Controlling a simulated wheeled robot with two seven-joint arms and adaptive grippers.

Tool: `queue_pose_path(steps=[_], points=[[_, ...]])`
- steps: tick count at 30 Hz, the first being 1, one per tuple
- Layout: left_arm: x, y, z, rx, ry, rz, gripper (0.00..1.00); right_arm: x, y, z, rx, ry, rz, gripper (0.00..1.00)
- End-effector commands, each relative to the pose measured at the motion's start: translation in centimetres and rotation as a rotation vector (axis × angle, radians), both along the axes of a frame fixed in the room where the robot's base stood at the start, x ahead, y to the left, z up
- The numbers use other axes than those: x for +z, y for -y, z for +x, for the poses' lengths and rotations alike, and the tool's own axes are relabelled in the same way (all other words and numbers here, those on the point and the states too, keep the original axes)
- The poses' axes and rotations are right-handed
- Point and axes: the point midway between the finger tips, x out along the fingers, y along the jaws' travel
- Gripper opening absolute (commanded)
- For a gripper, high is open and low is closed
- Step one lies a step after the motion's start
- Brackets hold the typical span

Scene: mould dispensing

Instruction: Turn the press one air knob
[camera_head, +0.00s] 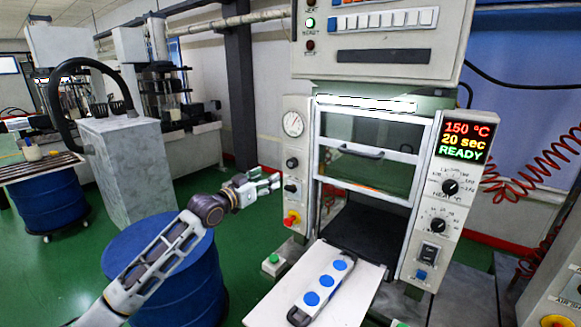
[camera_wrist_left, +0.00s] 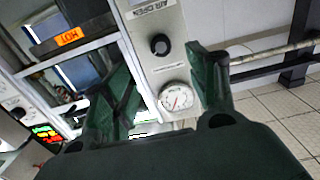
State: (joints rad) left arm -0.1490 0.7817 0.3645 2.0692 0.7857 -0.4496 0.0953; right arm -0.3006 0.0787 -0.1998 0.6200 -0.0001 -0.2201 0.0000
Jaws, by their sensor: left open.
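The press one side panel (camera_head: 294,145) carries a gauge (camera_head: 292,124) with a black air knob (camera_head: 292,162) below it and another dark knob (camera_head: 291,187) lower down. In the left wrist view the air knob (camera_wrist_left: 160,45) sits between a label reading "AIR OPEN" (camera_wrist_left: 152,8) and the gauge (camera_wrist_left: 177,97). My left gripper (camera_head: 276,182) is open beside the panel's left edge. In the left wrist view its two dark green fingers (camera_wrist_left: 160,62) appear on either side of the knob, with no contact visible. My right gripper is out of view.
A red and yellow knob (camera_head: 292,218) sits lower on the panel. A tray with a blue-dotted mould (camera_head: 325,286) lies before the press. The display (camera_head: 466,140) reads 150 °C, 20 sec, READY. A blue drum (camera_head: 165,270) stands below my left arm.

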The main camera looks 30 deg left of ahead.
Motion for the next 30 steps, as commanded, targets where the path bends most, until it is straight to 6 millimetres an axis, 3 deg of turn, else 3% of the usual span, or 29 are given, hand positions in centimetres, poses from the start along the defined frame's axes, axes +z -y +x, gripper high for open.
queue_pose_path(steps=[17, 30], points=[[0.0, -0.1, 0.4, 0.002, 0.001, -0.005, 0.58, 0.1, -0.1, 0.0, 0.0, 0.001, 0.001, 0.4], [0.1, 0.1, 2.6, 0.002, 0.002, -0.003, 0.58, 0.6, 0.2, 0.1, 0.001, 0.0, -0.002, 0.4]])
